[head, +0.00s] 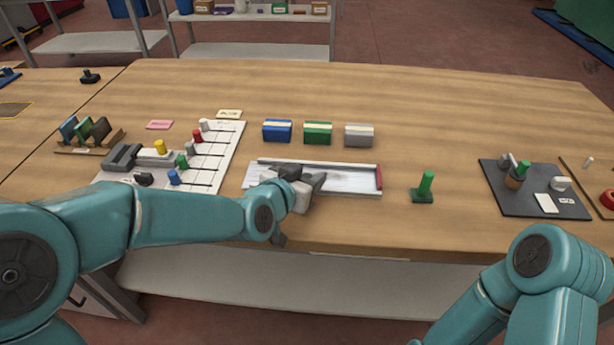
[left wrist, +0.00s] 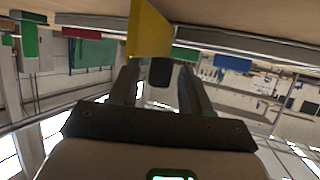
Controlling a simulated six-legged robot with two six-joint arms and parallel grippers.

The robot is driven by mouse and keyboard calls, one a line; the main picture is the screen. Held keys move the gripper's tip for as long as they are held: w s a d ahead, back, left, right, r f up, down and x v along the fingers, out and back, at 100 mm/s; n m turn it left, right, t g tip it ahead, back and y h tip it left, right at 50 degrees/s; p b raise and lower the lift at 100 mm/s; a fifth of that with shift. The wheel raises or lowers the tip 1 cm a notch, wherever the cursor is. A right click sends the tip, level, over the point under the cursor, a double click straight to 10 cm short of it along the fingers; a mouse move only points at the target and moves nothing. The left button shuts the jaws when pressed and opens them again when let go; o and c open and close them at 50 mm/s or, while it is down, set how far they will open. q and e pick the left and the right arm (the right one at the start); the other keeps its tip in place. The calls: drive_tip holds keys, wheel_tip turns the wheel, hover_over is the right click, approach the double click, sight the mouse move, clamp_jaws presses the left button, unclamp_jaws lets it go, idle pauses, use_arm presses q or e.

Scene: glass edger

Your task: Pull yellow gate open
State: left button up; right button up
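In the left wrist view, a yellow gate (left wrist: 148,30) stands at the top, close to my left gripper's fingertips. My left gripper (left wrist: 158,75) is open, its two dark fingers apart with a gap between them. The gate overlaps the left-hand finger's tip in the picture; I cannot tell whether they touch. In the head view, my left gripper (head: 318,181) is low over the white tray (head: 345,188) with a red end piece (head: 379,177). The gate is hidden there behind my gripper. My right arm shows at the lower right, but its gripper is out of view.
Blue (head: 277,131), green (head: 318,133) and grey (head: 359,135) boxes stand behind the tray. A white board (head: 219,150) with coloured knobs lies to the left. A green post (head: 425,187) and a dark mat (head: 500,196) are to the right. The table behind the boxes is clear.

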use_arm(q)
drive_tip(key=p+v, duration=0.1)
drive_tip(key=v, duration=1.5)
drive_tip(key=shift+r, duration=0.15)
drive_tip(key=shift+s, duration=0.15)
